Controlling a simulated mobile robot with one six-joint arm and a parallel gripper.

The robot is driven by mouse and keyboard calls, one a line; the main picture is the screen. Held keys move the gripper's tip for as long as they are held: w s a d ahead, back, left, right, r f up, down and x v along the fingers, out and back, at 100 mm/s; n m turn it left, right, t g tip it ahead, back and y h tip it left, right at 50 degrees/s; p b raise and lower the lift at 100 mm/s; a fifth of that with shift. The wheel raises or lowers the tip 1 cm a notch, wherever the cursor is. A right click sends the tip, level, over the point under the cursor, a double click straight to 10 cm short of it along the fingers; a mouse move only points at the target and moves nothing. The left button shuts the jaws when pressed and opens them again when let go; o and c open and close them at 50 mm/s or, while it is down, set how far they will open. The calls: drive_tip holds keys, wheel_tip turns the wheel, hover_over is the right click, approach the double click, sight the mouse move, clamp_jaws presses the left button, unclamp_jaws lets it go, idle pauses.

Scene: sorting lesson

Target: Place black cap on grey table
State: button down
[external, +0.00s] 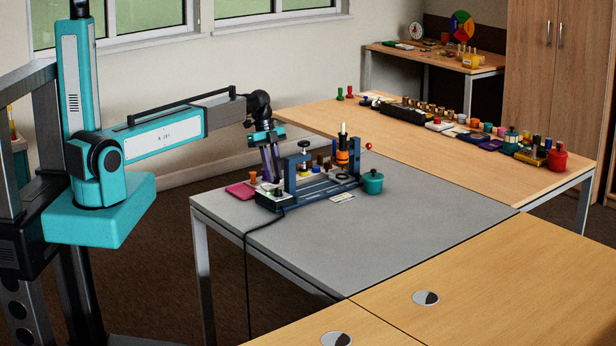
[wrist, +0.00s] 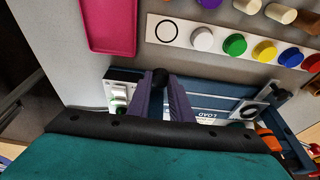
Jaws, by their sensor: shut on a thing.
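The black cap (wrist: 161,76) is between the tips of my gripper (wrist: 163,84) in the wrist view, and the gripper is shut on it. In the external view my gripper (external: 271,165) points down over the left part of a blue device on the grey table (external: 430,215). The fingers hide the cap there.
The strip has an empty black ring at its left end, then white, green (wrist: 235,45), yellow, blue and red caps. A pink tray (wrist: 108,25) lies left of it. A teal pot (external: 372,182) stands right of the device (external: 318,190). The table's front area is clear.

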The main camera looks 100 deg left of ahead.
drive_tip(key=shift+f+p, duration=0.3)
drive_tip(key=shift+f, duration=1.45)
drive_tip(key=shift+f, duration=0.15)
drive_tip(key=c, duration=1.6)
unclamp_jaws()
drive_tip(key=shift+r, duration=0.2)
drive_tip(key=shift+b+v, duration=1.15)
drive_tip(key=shift+v, duration=4.85)
drive_tip(key=shift+d, duration=0.15)
